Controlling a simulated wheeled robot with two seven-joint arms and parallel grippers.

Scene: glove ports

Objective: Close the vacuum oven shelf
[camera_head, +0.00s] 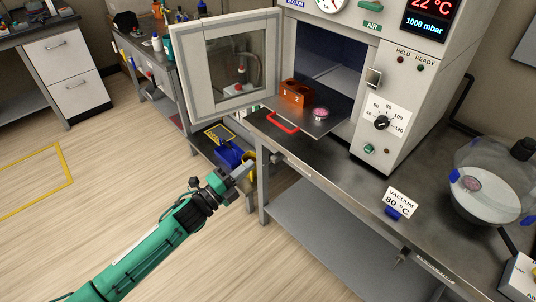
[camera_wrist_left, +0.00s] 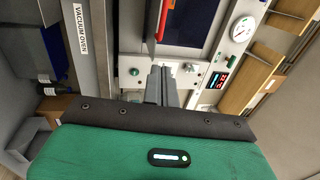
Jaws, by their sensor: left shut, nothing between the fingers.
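The vacuum oven (camera_head: 395,125) stands on the bench with its windowed door (camera_head: 190,75) swung open to the left. Its metal shelf (camera_head: 318,128) sticks out of the dark chamber, with a red handle (camera_head: 282,122) on its front edge. An orange block marked 1 and 2 (camera_head: 295,92) and a small pink dish (camera_head: 320,113) rest on the shelf. My left gripper (camera_head: 243,172) is shut and empty, in front of the bench, below and left of the handle, apart from it. In the left wrist view its fingers (camera_wrist_left: 162,85) point toward the oven front, with the red handle (camera_wrist_left: 161,20) above them. My right gripper is not in view.
A glass vacuum desiccator (camera_head: 490,180) and a "VACUUM 80 °C" sign (camera_head: 402,202) stand on the bench (camera_head: 345,185) at right. A lower side stand with blue and yellow items (camera_head: 230,157) is behind my left gripper. The floor at left is clear.

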